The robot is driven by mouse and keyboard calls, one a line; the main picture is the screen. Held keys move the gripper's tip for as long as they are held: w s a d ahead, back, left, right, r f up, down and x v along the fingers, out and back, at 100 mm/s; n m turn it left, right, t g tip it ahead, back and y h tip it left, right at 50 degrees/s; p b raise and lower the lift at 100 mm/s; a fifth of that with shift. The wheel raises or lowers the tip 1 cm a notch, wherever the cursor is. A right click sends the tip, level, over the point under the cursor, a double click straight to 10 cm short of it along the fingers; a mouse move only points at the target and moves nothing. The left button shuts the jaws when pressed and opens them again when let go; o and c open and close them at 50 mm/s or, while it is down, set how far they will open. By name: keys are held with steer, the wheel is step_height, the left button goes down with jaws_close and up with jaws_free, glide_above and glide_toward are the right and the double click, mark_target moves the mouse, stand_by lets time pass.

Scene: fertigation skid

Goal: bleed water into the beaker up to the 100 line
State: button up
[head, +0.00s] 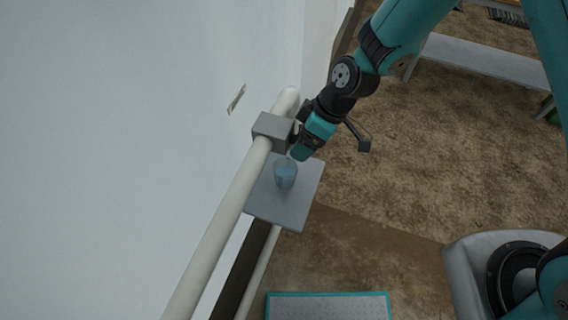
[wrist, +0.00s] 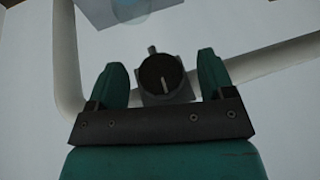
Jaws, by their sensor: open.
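The clear beaker (head: 285,173) stands upright on a small grey shelf (head: 278,212) and looks bluish inside; its level and lines are too small to read. A grey valve block (head: 271,131) sits on the white pipe just above the shelf. In the wrist view a round black knob (wrist: 161,74) with a pale pointer mark lies between my fingers. My gripper (wrist: 163,68) is open, one teal finger on each side of the knob, with gaps showing. In the head view my gripper (head: 303,153) is beside the valve block, above the beaker, and hides the knob. Part of the beaker (wrist: 128,8) shows at the wrist view's top edge.
The white pipe (head: 219,224) runs along the pale wall (head: 130,130). A teal-edged grey panel (head: 330,307) lies at the bottom. A grey bench (head: 485,60) stands at the upper right. The brown floor right of the shelf is open.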

steer(key=b+v, duration=0.3)
steer(key=v, duration=1.4)
steer(key=shift+r, duration=0.2)
steer(key=shift+d+r, duration=0.1)
